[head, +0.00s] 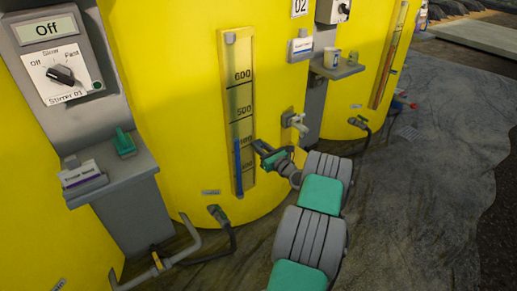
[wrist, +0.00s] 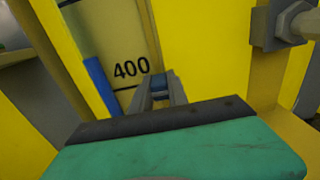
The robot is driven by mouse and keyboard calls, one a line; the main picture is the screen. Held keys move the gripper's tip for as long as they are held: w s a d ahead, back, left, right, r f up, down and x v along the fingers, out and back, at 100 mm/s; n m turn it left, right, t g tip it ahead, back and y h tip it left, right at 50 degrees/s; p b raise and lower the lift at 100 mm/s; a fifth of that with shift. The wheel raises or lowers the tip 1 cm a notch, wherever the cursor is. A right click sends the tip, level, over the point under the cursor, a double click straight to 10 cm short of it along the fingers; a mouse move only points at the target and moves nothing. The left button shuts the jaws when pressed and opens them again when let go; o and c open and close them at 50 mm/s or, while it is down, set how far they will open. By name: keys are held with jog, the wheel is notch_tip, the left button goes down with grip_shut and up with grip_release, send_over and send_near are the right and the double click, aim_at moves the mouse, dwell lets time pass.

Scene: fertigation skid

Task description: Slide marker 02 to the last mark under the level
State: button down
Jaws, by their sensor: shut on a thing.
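The gauge board (head: 238,75) on the yellow tank (head: 185,110) has marks 600 and 500, with lower marks partly hidden by my gripper. A blue level column (head: 238,165) stands at its left side; its top is below the 500 mark. In the wrist view the column (wrist: 100,85) ends a little above the 400 mark line (wrist: 126,88). My gripper (head: 262,147) is at the gauge's right edge, shut on a small blue piece, apparently marker 02 (wrist: 160,84). The piece sits about level with the 400 line. Its lettering is not readable.
A grey valve fitting (head: 295,121) projects from the tank to the right of my gripper; it shows close by in the wrist view (wrist: 285,25). A stirrer control box (head: 65,75) and shelf (head: 110,175) stand left. A cup shelf (head: 337,70) is farther right.

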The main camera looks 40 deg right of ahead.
aim_at(262, 147)
jog(key=shift+f, duration=0.1)
jog(key=c, duration=1.3)
grip_release()
jog(key=s+p, duration=0.2)
jog(key=s, duration=0.5)
jog(key=shift+s+a, duration=0.15)
jog(key=shift+a, duration=0.05)
jog(key=shift+s, duration=0.25)
jog(key=shift+s+f, duration=0.1)
